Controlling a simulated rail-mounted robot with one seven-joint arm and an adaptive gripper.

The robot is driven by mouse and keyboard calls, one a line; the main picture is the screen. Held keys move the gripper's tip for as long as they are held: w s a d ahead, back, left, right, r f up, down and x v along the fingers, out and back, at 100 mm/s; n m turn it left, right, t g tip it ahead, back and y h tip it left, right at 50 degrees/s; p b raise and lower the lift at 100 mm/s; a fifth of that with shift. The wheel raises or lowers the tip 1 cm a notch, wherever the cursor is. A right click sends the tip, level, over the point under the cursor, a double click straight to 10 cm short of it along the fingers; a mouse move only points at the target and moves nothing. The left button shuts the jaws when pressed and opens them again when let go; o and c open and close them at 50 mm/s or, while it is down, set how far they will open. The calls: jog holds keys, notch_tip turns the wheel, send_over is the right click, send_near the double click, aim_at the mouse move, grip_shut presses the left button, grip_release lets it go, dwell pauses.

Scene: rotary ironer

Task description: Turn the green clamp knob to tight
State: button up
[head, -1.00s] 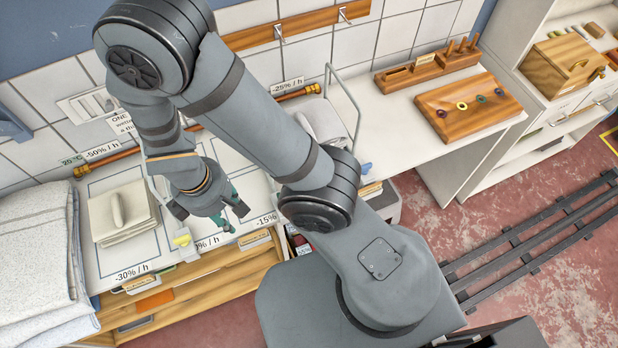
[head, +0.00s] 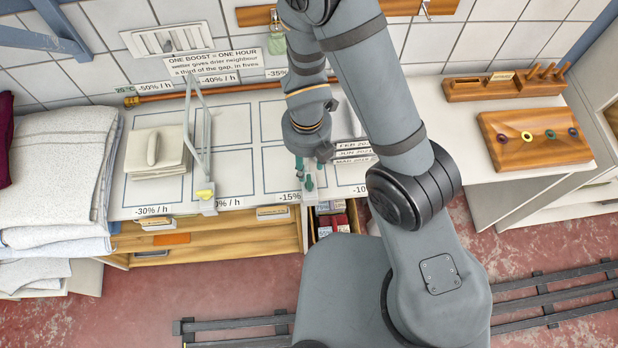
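My gripper (head: 310,158) hangs from my arm, pointing down over the front edge of the white counter, just right of the -15% label. A small green part (head: 308,184) shows right below it, at a pale bracket on the counter edge; this looks like the green clamp knob, mostly covered by the gripper. Teal also shows between the fingers, and I cannot separate finger pads from knob there. Whether the fingers touch the knob, how far they are apart, and the knob's turn are not clear.
A yellow clamp knob (head: 205,191) with a wire frame stands to the left on the counter edge. A folded cloth stack (head: 157,152) and piled towels (head: 57,170) lie further left. An open drawer (head: 333,220) is below right. A wooden ring board (head: 533,137) lies at right.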

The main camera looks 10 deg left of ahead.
aim_at(309, 183)
notch_tip(309, 183, down, 10)
jog(key=b, duration=0.7)
jog(key=shift+r, duration=0.2)
jog(key=shift+c, duration=1.4)
grip_shut()
